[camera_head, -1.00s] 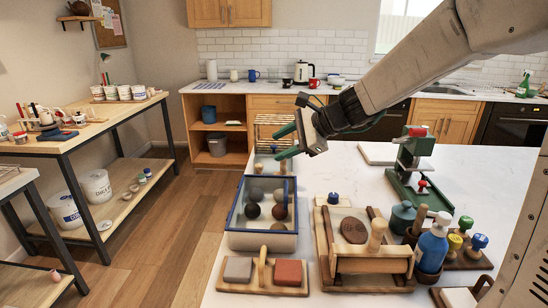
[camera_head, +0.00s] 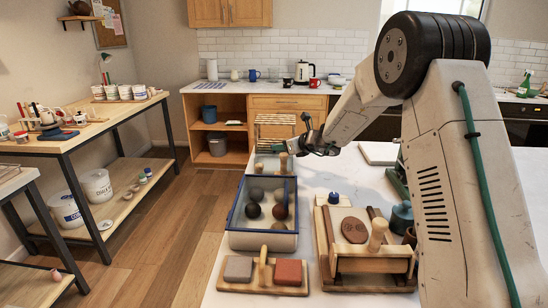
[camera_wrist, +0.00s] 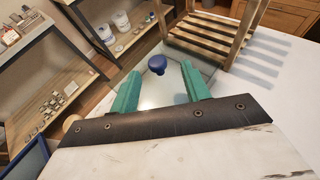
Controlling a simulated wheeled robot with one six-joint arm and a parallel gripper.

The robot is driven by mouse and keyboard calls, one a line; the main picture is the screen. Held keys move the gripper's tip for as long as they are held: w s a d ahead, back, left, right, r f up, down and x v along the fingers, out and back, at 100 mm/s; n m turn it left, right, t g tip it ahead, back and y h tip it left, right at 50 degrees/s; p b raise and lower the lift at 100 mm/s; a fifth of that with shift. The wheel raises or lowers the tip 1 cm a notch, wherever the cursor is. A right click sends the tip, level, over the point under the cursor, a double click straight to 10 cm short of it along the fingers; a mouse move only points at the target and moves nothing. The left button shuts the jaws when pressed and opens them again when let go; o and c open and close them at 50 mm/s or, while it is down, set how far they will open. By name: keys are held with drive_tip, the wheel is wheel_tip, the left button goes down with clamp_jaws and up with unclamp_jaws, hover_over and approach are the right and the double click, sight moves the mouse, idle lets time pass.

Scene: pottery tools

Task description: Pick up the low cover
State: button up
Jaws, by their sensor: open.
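In the wrist view, a low, clear, flat cover with a blue knob (camera_wrist: 157,62) lies at the edge of the white counter. I take this to be the low cover. My gripper (camera_wrist: 160,72) is open and empty, its two green fingers pointing toward the knob, which shows between and just beyond the tips. I cannot tell the exact gap to it. In the head view my gripper (camera_head: 292,136) is over the far left end of the counter, and the cover there is mostly hidden or too small to make out.
A slatted wooden rack (camera_wrist: 215,30) stands close beyond the cover. Nearer in the head view are a blue-rimmed tray (camera_head: 262,241) with several balls, a wooden block holder (camera_head: 262,287) and a wooden frame (camera_head: 365,265) with a roller. Another blue knob (camera_head: 333,198) shows there.

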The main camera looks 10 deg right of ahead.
sight(274, 155)
drive_tip(key=x, duration=0.5)
drive_tip(key=shift+w+a, duration=0.1)
drive_tip(key=shift+a, duration=0.2)
drive_tip(key=shift+r, duration=0.1)
clamp_jaws()
